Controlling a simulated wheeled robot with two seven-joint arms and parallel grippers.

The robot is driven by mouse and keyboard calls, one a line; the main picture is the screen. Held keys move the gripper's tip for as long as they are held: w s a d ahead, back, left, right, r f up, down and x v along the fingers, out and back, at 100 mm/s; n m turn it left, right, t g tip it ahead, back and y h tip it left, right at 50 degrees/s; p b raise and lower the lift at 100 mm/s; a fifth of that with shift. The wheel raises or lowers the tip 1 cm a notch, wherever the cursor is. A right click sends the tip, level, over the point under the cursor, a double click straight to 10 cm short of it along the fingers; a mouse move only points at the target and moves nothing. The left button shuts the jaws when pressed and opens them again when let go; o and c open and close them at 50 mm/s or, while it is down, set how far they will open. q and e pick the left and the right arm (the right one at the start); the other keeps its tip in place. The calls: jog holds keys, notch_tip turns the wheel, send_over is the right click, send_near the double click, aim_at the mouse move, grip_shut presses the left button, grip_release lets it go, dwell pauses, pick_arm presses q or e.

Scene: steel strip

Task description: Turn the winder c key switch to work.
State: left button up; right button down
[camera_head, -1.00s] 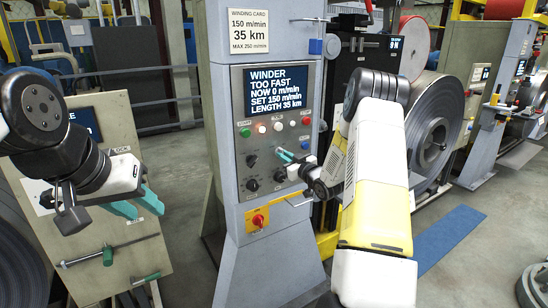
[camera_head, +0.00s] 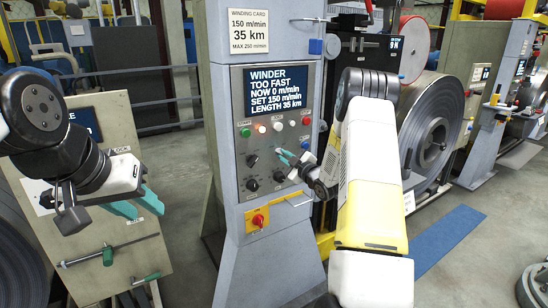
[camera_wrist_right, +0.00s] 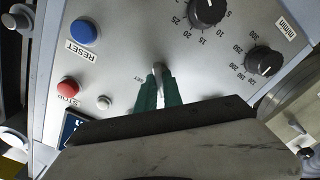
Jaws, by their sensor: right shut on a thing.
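The winder panel (camera_head: 242,205) is a grey upright face on a blue-grey post in the head view. Its screen (camera_head: 277,87) reads "WINDER TOO FAST, NOW 0 m/min, SET 150 m/min, LENGTH 35 km". The key switch (camera_wrist_right: 158,69) shows as a small metal key on the panel in the right wrist view. My right gripper (camera_wrist_right: 159,83) is shut on the key, its green fingertips on either side. In the head view its fingers (camera_head: 287,156) hide most of the switch. My left gripper (camera_head: 136,203) is open and empty, away from the panel at left.
Several black dials surround the key, one with a speed scale (camera_wrist_right: 207,12). A blue reset button (camera_wrist_right: 84,32) and a red stop button (camera_wrist_right: 68,86) are near it. A red switch on a yellow plate (camera_head: 258,219) is below. A steel coil (camera_head: 432,140) stands at right.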

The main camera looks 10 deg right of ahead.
dwell(0.4)
jog(key=c, duration=1.5)
grip_release()
jog(key=v, duration=0.8)
jog(key=shift+r, duration=0.1)
